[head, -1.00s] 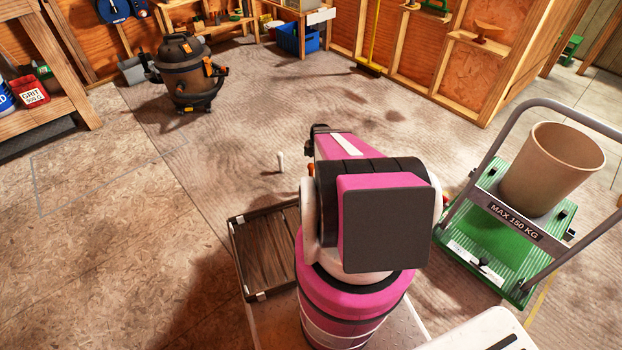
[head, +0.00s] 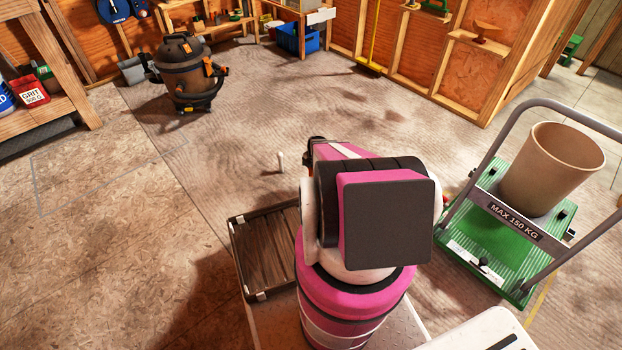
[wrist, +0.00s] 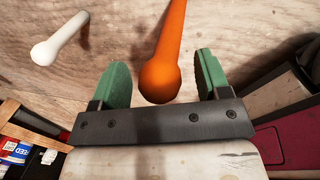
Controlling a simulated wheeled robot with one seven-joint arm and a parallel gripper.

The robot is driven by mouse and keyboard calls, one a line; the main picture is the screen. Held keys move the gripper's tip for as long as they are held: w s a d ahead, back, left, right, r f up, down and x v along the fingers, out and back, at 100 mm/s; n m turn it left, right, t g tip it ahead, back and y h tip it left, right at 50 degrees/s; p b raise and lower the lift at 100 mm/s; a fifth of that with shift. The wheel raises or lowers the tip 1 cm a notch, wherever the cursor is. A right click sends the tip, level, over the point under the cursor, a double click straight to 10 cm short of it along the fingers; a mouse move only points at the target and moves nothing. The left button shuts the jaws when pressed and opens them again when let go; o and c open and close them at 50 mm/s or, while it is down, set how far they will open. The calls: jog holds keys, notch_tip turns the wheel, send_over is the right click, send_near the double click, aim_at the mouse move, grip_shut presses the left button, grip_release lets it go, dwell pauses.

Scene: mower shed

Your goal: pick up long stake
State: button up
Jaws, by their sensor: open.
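An orange stake (wrist: 164,72) with a rounded end shows in the wrist view, running from the top edge down between my fingers. My gripper (wrist: 160,70) is open, one green finger on each side of it, with visible gaps. A white stake (wrist: 58,42) with a round end stands left of my gripper, outside the fingers. A small white upright stake (head: 280,162) also shows on the floor in the head view. The full lengths of the stakes cannot be compared. In the head view my arm hides the orange stake and my fingers.
A shop vacuum (head: 186,75) stands at the back left. A green platform cart (head: 480,262) carrying a beige bucket (head: 552,168) stands at the right. A dark tray (head: 236,262) lies beside my arm. The floor between the vacuum and my arm is mostly clear.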

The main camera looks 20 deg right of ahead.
jog(key=c, duration=1.3)
